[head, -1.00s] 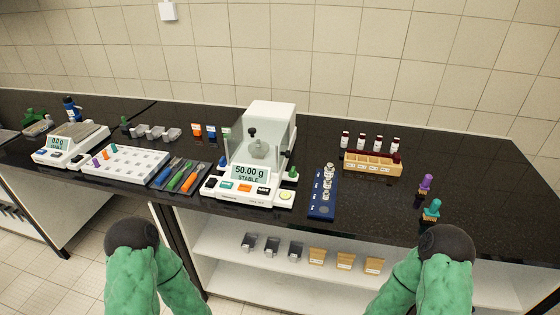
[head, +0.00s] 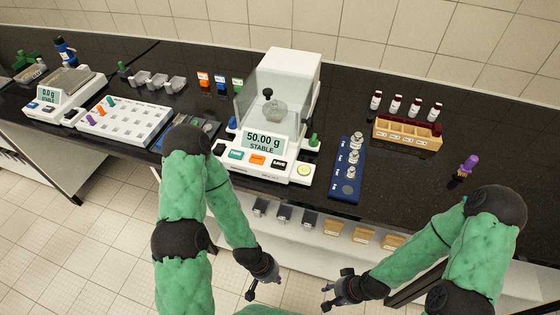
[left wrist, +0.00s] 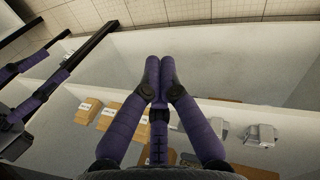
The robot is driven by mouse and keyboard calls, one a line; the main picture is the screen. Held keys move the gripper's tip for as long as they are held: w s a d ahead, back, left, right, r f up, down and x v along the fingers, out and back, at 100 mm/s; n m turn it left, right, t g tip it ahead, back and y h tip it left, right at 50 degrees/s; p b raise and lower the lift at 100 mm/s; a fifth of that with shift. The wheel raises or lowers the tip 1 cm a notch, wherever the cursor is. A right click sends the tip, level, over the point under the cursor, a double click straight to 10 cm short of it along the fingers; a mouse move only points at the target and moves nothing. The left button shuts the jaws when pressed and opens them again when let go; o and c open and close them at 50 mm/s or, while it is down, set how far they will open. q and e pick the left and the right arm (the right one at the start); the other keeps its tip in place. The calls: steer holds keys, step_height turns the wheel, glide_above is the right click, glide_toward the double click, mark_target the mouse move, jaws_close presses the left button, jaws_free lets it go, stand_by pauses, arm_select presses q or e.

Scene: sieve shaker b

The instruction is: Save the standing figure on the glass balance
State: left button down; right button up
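The glass balance (head: 275,115) stands at the middle of the bench, with clear draft-shield walls and a white housing. Its display (head: 264,141) reads 50.00 g STABLE. A glass vessel with a black knob (head: 274,104) shows inside. Its front panel carries a teal button (head: 236,154), an orange button (head: 257,160), a dark button (head: 279,164) and a round yellow-green button (head: 304,170); their small labels are unreadable. My left gripper (head: 262,285) and right gripper (head: 336,290) hang in front of the bench, below its top, apart from the balance. Both look open and empty.
A second balance (head: 64,90) reads 0.0 g at left. A white rack (head: 125,122) lies between them. A blue weight block (head: 346,185) and a wooden vial box (head: 408,135) stand right. Small boxes sit on the shelf below (left wrist: 88,110).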

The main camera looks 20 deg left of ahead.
arm_select(q)
step_height(320, 180, up, 14)
steer(key=a+p, duration=0.1)
steer(key=p, duration=1.3)
step_height(320, 180, up, 32)
steer(key=m+t+p, duration=0.8)
steer(key=m, duration=0.9)
glide_above(278, 166)
steer(key=shift+f+b, duration=0.1)
steer(key=shift+b, duration=0.2)
step_height(278, 166, down, 8)
steer(key=b, duration=0.6)
steer(key=shift+r, duration=0.2)
steer(key=shift+f+b, duration=0.5)
steer(key=shift+b, duration=0.05)
